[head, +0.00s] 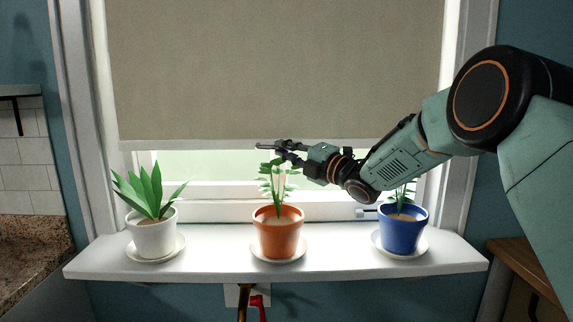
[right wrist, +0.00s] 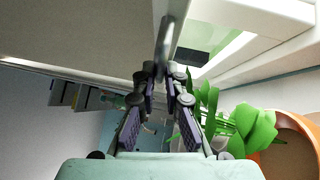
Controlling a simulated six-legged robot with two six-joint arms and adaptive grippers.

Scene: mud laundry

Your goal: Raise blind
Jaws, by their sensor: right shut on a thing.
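The beige blind (head: 270,70) hangs over the window, with its pale bottom rail (head: 180,145) a little above the sill and a bright gap below it. My right gripper (head: 268,148) reaches in from the right at the height of the rail, above the middle plant. In the right wrist view the blind (right wrist: 80,25) fills the upper left, and the fingertips (right wrist: 160,72) come together at its lower edge, where a narrow grey strip shows. The gripper is shut on the blind; the exact grip spot is partly hidden by the fingers. My left gripper is out of view.
A white pot (head: 152,238), an orange pot (head: 278,235) and a blue pot (head: 402,235) with plants stand on saucers on the white sill (head: 330,265). The orange pot's leaves (right wrist: 245,125) are close beside the gripper. A stone counter (head: 30,250) is at left.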

